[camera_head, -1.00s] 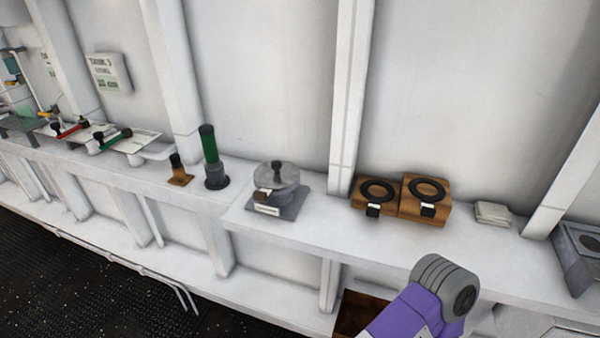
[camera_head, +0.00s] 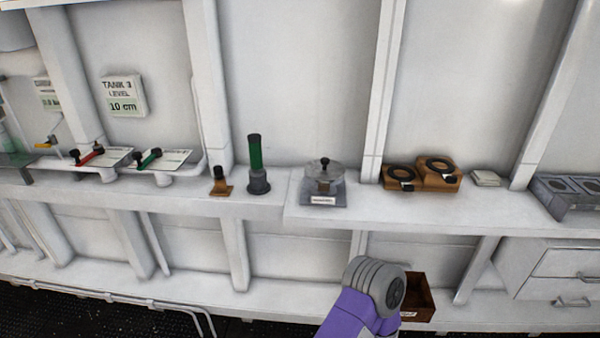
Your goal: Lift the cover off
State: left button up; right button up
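A round grey cover (camera_head: 324,169) with a dark knob on top sits on a grey square base (camera_head: 323,191) with a white label at its front. It stands on the white shelf, near the middle of the head view. Part of my arm, purple with a grey joint, shows at the bottom centre, below the shelf and in front of it. Neither gripper shows in this view. Nothing is seen touching the cover.
A green cylinder (camera_head: 255,163) and a small brown block (camera_head: 221,182) stand left of the base. Two wooden boxes with black rings (camera_head: 437,175) and a folded cloth (camera_head: 486,178) lie to the right. Red (camera_head: 89,155) and green (camera_head: 148,158) valve handles sit further left. An open brown box (camera_head: 420,298) is below.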

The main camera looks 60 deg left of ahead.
aim_at(324, 169)
jog(key=u, duration=1.35)
